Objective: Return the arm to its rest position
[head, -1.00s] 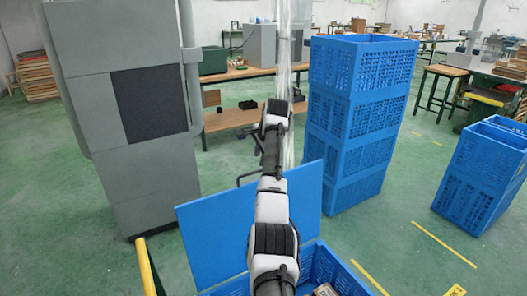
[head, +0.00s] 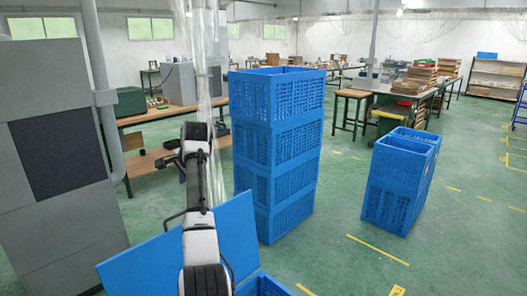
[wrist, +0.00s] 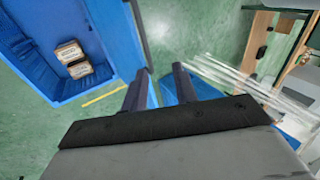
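My arm (head: 201,245) is white and black and reaches forward from the bottom of the head view. My gripper (wrist: 161,69) shows in the wrist view as two dark fingers with a gap between them. It is open, and nothing is between the fingers. In the head view the gripper end is small and dark, so its fingers are hard to make out there.
A blue crate (head: 262,286) is at the bottom of the head view, beside a raised blue panel (head: 140,266). In the wrist view it holds small boxes (wrist: 72,60). Stacked blue crates (head: 290,150) stand right of my arm, a grey cabinet (head: 60,190) left.

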